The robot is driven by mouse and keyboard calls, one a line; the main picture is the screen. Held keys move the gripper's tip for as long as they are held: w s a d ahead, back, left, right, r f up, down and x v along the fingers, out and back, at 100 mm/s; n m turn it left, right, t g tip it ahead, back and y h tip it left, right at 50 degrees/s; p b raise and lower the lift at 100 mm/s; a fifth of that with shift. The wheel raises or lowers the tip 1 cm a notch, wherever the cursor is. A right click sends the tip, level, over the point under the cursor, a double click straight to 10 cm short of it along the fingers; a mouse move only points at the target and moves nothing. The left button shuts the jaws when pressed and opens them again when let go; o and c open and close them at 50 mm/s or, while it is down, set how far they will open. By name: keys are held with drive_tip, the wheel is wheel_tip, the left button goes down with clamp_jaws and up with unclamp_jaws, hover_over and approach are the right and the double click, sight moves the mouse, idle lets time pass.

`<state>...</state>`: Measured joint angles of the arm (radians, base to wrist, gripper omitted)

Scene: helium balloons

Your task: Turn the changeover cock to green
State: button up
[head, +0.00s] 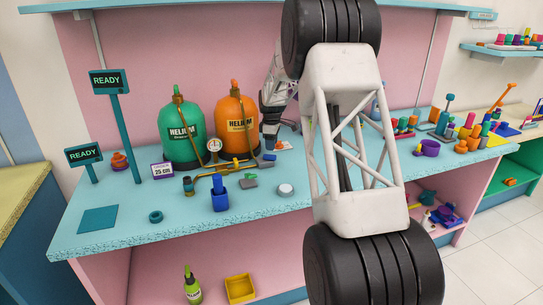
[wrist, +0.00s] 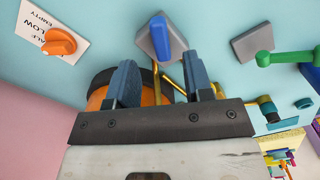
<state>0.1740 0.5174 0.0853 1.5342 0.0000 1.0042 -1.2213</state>
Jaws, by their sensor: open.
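A green helium tank (head: 182,135) and an orange helium tank (head: 237,125) stand at the back of the turquoise bench. Brass pipework (head: 225,168) runs in front of them, with a round gauge (head: 214,145). I cannot tell for sure which part is the changeover cock. My gripper (head: 269,143) points down just right of the orange tank. In the wrist view my gripper (wrist: 163,82) is open, with nothing between its fingers but background brass and orange. A blue lever on a grey block (wrist: 160,38) lies just beyond the fingertips, apart from them. It also shows in the head view (head: 267,157).
An orange knob (wrist: 60,42) on a printed card sits beside the blue lever. A grey plate (wrist: 252,43) and green handle (wrist: 290,57) lie on the other side.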

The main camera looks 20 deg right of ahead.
sight(270, 157)
drive_tip(key=shift+f, duration=2.95)
drive_tip(key=shift+c, duration=0.2)
clamp_jaws()
